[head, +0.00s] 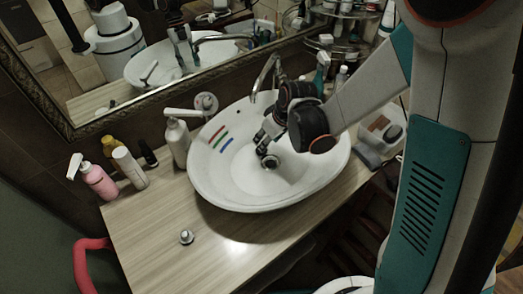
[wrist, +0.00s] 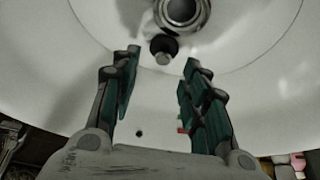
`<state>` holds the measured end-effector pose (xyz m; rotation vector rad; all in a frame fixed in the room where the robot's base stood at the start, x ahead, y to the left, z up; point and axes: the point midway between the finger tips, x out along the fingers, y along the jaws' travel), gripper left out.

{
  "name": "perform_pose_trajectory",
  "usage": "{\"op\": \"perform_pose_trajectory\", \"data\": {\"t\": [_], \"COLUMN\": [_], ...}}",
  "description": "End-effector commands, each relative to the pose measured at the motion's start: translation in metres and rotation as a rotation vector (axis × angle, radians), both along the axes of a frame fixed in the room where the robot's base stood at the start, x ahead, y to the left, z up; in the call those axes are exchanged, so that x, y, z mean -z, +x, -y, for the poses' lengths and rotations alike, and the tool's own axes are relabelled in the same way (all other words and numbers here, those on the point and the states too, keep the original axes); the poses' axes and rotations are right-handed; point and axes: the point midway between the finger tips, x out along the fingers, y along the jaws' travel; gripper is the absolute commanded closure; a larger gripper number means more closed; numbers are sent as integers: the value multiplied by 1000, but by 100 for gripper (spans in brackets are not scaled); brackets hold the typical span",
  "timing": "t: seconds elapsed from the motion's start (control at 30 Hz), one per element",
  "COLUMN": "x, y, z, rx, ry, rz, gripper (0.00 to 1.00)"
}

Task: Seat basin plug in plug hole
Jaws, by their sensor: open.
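The white basin (head: 225,190) is set on the wooden counter. Its metal-ringed plug hole (head: 271,161) shows in the head view and at the top of the wrist view (wrist: 182,10). A small dark plug with a paler knob (wrist: 163,49) is just below the hole's rim in the wrist view, outside the opening; whether it touches the rim I cannot tell. My gripper (head: 263,145) is inside the basin, close to the hole. It is open, and its fingers (wrist: 162,60) stand on either side of the plug's knob in the wrist view, with gaps on both sides.
A small metal piece (head: 187,237) stands on the counter (head: 150,225) at the front left. A soap dispenser (head: 177,140), pink spray bottle (head: 97,182) and white bottle (head: 128,167) stand left of the basin. The curved faucet (head: 265,75) rises behind my gripper.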

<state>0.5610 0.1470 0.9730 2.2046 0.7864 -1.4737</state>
Motion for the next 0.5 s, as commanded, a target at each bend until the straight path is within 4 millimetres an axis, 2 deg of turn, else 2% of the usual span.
{"op": "perform_pose_trajectory", "data": {"t": [0.3,0.5], "x": [40,49], "y": [7,11], "z": [-11,-14], "rx": [-1,0], "ry": [0,0], "rz": [0,0], "gripper": [58,58]}}
